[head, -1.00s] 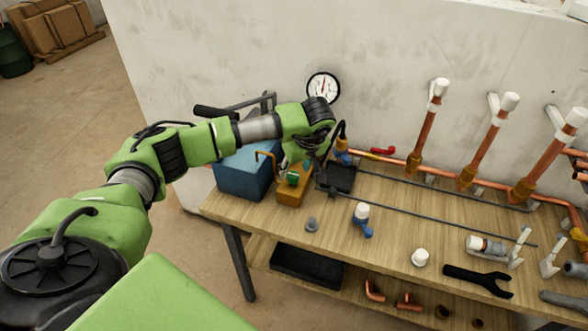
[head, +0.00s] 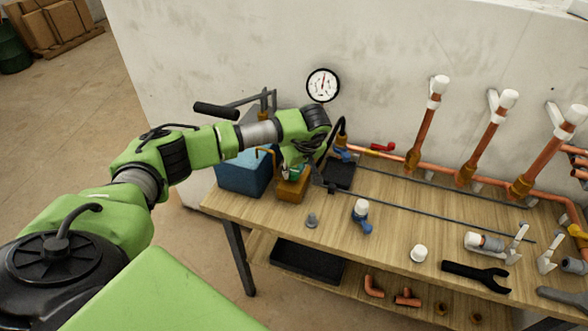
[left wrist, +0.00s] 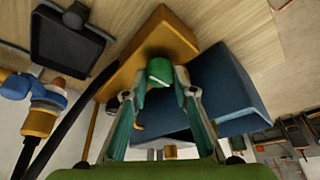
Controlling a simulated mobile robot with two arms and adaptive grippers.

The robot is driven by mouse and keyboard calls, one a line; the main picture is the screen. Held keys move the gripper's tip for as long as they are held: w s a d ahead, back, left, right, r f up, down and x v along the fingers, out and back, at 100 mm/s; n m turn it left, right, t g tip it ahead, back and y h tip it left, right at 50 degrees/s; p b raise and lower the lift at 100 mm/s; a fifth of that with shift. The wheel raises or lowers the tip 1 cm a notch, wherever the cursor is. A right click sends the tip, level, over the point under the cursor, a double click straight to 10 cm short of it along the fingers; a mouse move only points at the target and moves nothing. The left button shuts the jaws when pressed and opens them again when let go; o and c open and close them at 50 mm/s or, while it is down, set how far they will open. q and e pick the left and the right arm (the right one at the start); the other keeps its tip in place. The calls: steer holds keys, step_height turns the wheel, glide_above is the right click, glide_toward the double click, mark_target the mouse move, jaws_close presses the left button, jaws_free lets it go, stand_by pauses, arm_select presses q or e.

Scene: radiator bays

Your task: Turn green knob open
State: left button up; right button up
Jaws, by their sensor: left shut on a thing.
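The green knob (left wrist: 159,70) sits on an orange-brown block (left wrist: 150,42) in the left wrist view. In the head view the block (head: 291,191) stands on the workbench beside a blue box, and the knob is mostly hidden by my gripper. My left gripper (left wrist: 160,88) is shut on the green knob, with a finger on each side of it. In the head view the gripper (head: 294,163) is right above the block. My right gripper is in neither view.
The blue box (head: 240,174) stands left of the block. A black tray (head: 341,174) and a blue-handled valve (head: 362,222) are to the right. A round gauge (head: 323,85) hangs on the wall behind. Copper pipes (head: 428,128) rise at the right.

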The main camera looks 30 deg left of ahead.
arm_select(q)
steer(key=n+b, duration=0.1)
steer(key=n, duration=0.1)
steer(key=n+g+b, duration=0.1)
steer(key=n+b, duration=0.1)
steer(key=shift+w+d+f+y, duration=0.1)
steer(key=shift+w+f+y, duration=0.05)
steer(key=shift+y, duration=0.15)
steer(key=n+g+b, duration=0.1)
steer(key=n+b, duration=0.1)
steer(key=n+g+b, duration=0.1)
steer(key=n, duration=0.2)
steer(key=shift+w+n+g+b, duration=0.15)
steer(key=shift+n+g+b, duration=0.15)
steer(key=shift+b, duration=0.1)
steer(key=n+g+h+b, duration=0.1)
steer(key=n+b, duration=0.2)
steer(key=n, duration=0.1)
steer(key=shift+w+n, duration=0.1)
steer(key=shift+n, duration=0.2)
steer(key=n+g+b, duration=0.1)
steer(key=n+b, duration=0.1)
steer(key=shift+n+h, duration=0.3)
steer(key=shift+h, duration=0.1)
steer(key=shift+n+b, duration=0.5)
steer(key=shift+b, duration=0.2)
steer(key=shift+a+r, duration=0.2)
steer(key=o, duration=1.1)
